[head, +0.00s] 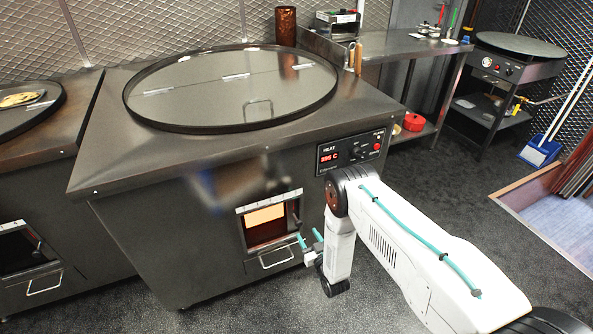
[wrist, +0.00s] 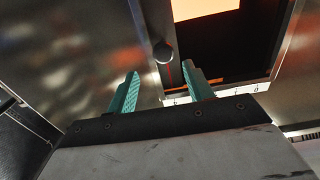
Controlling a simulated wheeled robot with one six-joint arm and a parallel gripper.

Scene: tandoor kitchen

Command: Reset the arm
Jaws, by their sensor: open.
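My white arm (head: 400,250) reaches from the lower right of the head view and bends down at its dark joint in front of the tandoor cabinet (head: 165,225). My gripper (head: 310,240) has two teal fingers spread apart with nothing between them. It is just right of the small draft opening (head: 268,222) in the cabinet front. In the wrist view my gripper (wrist: 161,74) points at this opening, with a round dark knob (wrist: 163,52) just beyond and between the fingertips. I cannot tell whether the fingers touch the knob.
A control panel (head: 350,152) reading 395 C is above my gripper. A round lid (head: 235,88) covers the tandoor top. A pull handle (head: 277,260) is below the opening. A steel side table (head: 405,46) and a griddle stand (head: 515,62) are behind.

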